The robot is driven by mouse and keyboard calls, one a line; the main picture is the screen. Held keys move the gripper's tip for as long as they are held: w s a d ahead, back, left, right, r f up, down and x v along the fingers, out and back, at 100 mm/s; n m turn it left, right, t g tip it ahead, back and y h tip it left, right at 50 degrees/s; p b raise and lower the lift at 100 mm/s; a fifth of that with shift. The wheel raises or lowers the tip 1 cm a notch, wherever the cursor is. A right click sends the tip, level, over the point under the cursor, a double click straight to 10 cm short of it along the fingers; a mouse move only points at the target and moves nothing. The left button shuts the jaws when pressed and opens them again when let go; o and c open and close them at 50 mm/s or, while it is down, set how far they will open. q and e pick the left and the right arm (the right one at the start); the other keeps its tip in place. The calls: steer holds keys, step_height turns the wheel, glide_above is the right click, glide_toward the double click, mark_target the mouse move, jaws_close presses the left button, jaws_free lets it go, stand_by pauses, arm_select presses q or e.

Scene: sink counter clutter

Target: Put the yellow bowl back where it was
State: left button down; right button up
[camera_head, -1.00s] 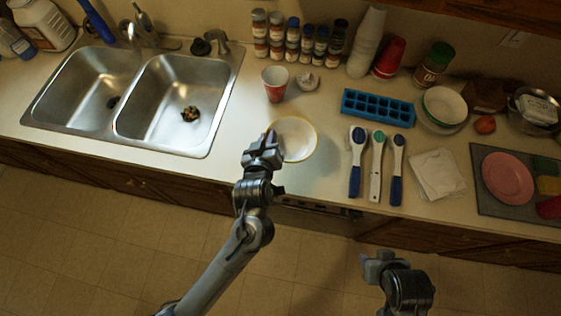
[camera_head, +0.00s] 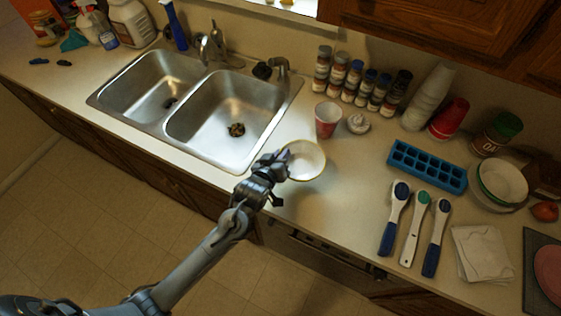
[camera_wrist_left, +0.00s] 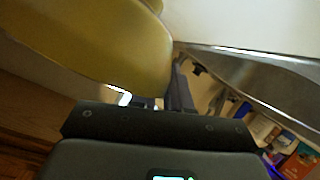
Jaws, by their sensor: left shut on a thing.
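The bowl (camera_head: 305,161) has a pale inside and a yellow rim in the head view, just right of the sink's front right corner. My left gripper (camera_head: 284,160) is shut on the bowl's left rim. In the left wrist view the bowl's yellow outer side (camera_wrist_left: 95,40) fills the upper left, and a dark finger of my left gripper (camera_wrist_left: 165,95) meets its edge. I cannot tell whether the bowl touches the counter. My right gripper is not in view.
A double sink (camera_head: 226,122) lies left of the bowl. Several spice jars (camera_head: 352,82) line the back. Blue-handled brushes (camera_head: 395,220) lie right; bare counter (camera_head: 345,190) lies between.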

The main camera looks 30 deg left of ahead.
arm_select(q)
steer(key=shift+a+f, duration=0.15)
steer(key=shift+f, duration=1.9)
steer(key=shift+f, duration=0.2)
steer(key=c, duration=1.1)
jaws_free()
